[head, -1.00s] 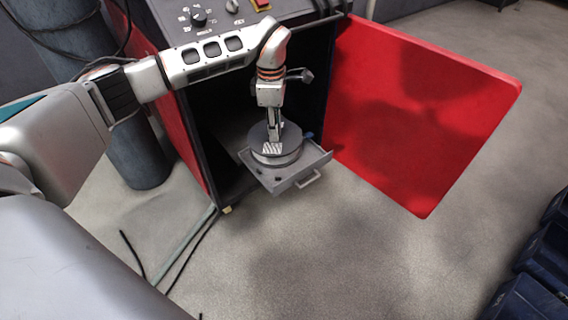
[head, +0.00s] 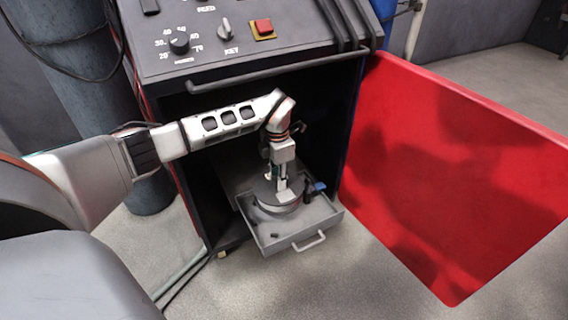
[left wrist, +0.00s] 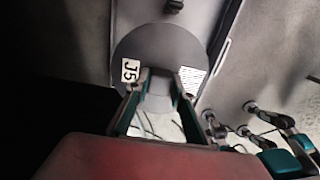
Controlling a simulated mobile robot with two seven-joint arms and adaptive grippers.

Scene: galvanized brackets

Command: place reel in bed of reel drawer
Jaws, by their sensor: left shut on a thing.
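My left gripper (head: 281,188) reaches down into the open cabinet and is shut on the middle of a grey reel (head: 266,191). The round reel (left wrist: 150,42) lies flat and fills the upper middle of the left wrist view, with a "J5" label and a striped label. The fingers (left wrist: 154,112) close on its central hub. The reel is over the pulled-out grey drawer (head: 279,239), toward its back. I cannot tell whether the reel touches the drawer floor. The bed under it is hidden. My right gripper is not in view.
The dark cabinet (head: 250,60) has knobs and a red button on top. Small dark fittings (head: 308,190) stand in the drawer beside the reel. A dark cylinder (head: 75,90) stands at the left. Floor in front is clear.

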